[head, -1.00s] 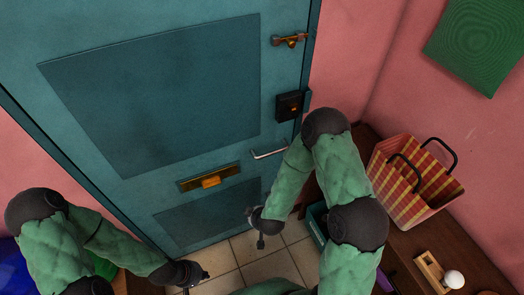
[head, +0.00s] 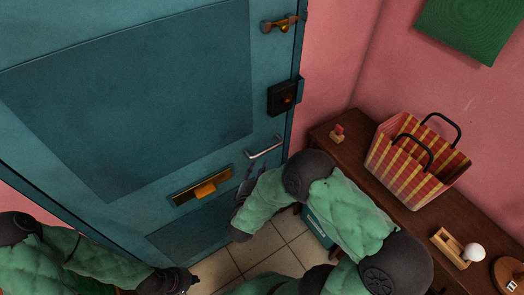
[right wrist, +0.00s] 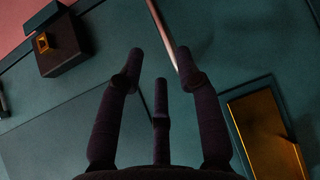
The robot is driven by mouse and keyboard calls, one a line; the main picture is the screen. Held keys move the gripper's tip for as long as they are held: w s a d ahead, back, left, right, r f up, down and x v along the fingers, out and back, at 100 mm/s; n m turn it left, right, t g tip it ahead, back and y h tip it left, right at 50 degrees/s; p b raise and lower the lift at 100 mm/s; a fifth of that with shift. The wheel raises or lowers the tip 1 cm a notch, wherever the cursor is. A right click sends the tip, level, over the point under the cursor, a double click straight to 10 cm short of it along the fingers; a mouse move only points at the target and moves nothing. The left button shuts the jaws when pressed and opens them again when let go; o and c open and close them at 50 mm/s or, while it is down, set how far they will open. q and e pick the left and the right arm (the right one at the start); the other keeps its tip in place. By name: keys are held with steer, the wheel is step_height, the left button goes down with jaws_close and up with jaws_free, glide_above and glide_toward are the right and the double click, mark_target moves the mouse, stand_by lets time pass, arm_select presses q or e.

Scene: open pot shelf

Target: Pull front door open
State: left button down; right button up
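The front door (head: 130,100) is teal and looks shut, filling the left and middle of the head view. Its silver lever handle (head: 266,149) is near the right edge. My right gripper (head: 252,178) is just below the handle, partly hidden by my arm. In the right wrist view its fingers (right wrist: 160,70) are spread open, and the handle (right wrist: 163,35) passes between the fingertips, close to the right one. I see no grip on it. My left gripper (head: 185,278) is low at the bottom, away from the handle; its fingers are too small to read.
A black lock box (head: 284,96) and a brass latch (head: 280,24) sit above the handle; a brass letter slot (head: 202,186) is to its lower left. A wooden cabinet (head: 340,120) with a striped bag (head: 410,170) stands close on the right. Tiled floor (head: 225,262) shows below.

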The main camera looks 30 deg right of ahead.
mark_target(264, 153)
steer(key=b+x, duration=0.3)
steer(key=x, duration=0.6)
steer(key=shift+f, duration=0.15)
steer(key=shift+w+d, duration=0.4)
steer(key=shift+w, duration=0.05)
jaws_close()
